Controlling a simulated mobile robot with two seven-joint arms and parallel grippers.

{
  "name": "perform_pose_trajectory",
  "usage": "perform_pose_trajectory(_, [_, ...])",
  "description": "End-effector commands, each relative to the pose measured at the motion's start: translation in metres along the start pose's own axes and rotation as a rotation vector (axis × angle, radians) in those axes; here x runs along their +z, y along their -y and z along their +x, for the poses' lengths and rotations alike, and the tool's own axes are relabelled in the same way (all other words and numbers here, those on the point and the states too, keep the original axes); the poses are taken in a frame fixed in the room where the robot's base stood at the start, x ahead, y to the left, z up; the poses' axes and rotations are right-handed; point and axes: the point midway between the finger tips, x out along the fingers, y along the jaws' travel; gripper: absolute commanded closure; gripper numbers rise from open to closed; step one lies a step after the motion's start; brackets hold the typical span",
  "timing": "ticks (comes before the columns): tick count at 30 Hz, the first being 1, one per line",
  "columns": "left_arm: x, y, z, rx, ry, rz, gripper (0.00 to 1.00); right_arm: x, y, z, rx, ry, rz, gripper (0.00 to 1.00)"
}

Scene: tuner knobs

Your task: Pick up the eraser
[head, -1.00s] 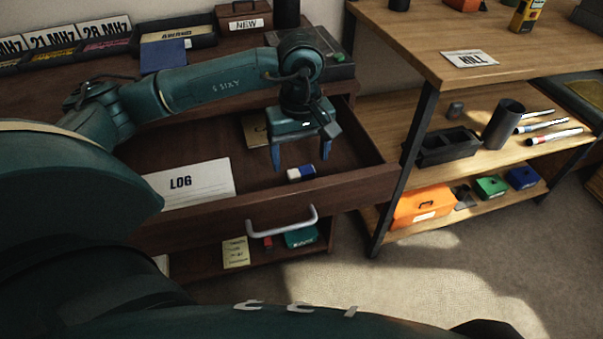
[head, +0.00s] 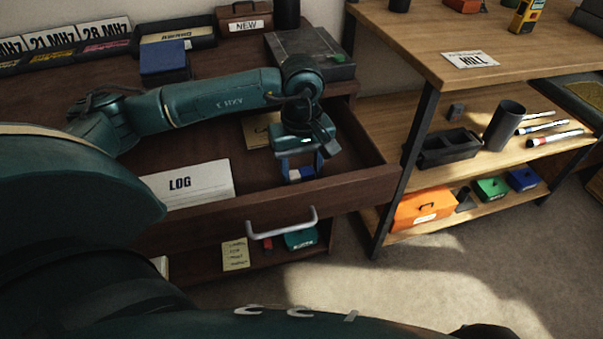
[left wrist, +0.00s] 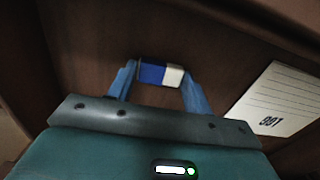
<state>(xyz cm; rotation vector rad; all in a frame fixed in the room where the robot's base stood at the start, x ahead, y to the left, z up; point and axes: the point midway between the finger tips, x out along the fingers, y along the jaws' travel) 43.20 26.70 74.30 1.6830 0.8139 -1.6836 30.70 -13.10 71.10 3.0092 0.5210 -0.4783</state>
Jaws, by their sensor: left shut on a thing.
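The eraser (head: 300,173), blue and white, is inside the open drawer (head: 375,180), near its front right. It also shows in the left wrist view (left wrist: 160,74), its blue half on the left and its white half on the right. My left gripper (head: 301,172) reaches down into the drawer and is shut on the eraser, one blue finger at each end. The fingers also show in the left wrist view (left wrist: 157,82). I cannot tell whether the eraser touches the drawer floor. My right gripper is not in view.
A white LOG book (head: 187,185) lies in the drawer to the left, and a tan card (head: 262,130) lies at the back. The drawer front with its handle (head: 282,224) stands close before the gripper. A wooden shelf unit (head: 440,75) stands to the right.

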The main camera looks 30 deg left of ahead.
Motion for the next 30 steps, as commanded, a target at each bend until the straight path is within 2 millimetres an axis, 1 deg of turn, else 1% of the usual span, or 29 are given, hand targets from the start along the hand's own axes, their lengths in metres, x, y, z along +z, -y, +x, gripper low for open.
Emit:
perform_pose_trajectory(7, [0.000,0.000,-0.001,0.001,0.000,0.000,0.72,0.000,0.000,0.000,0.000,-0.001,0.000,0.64])
perform_pose_trajectory(10, [0.000,-0.001,-0.006,0.003,-0.001,0.000,0.72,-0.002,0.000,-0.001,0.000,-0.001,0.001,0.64])
perform_pose_trajectory(14, [-0.001,-0.001,-0.027,0.005,-0.003,0.000,0.72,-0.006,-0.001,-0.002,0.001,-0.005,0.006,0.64])
perform_pose_trajectory(18, [0.000,-0.001,-0.057,0.004,-0.003,0.000,0.72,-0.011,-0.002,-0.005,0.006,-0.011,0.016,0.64])
perform_pose_trajectory(21, [0.000,-0.001,-0.076,0.004,-0.002,0.000,0.72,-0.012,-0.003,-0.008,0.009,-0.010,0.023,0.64])
perform_pose_trajectory(25, [0.000,-0.001,-0.092,0.002,-0.001,0.000,0.72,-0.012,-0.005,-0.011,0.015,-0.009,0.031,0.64])
perform_pose_trajectory(30, [0.000,0.000,-0.101,0.000,-0.001,0.000,0.72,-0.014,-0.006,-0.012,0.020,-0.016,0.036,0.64])
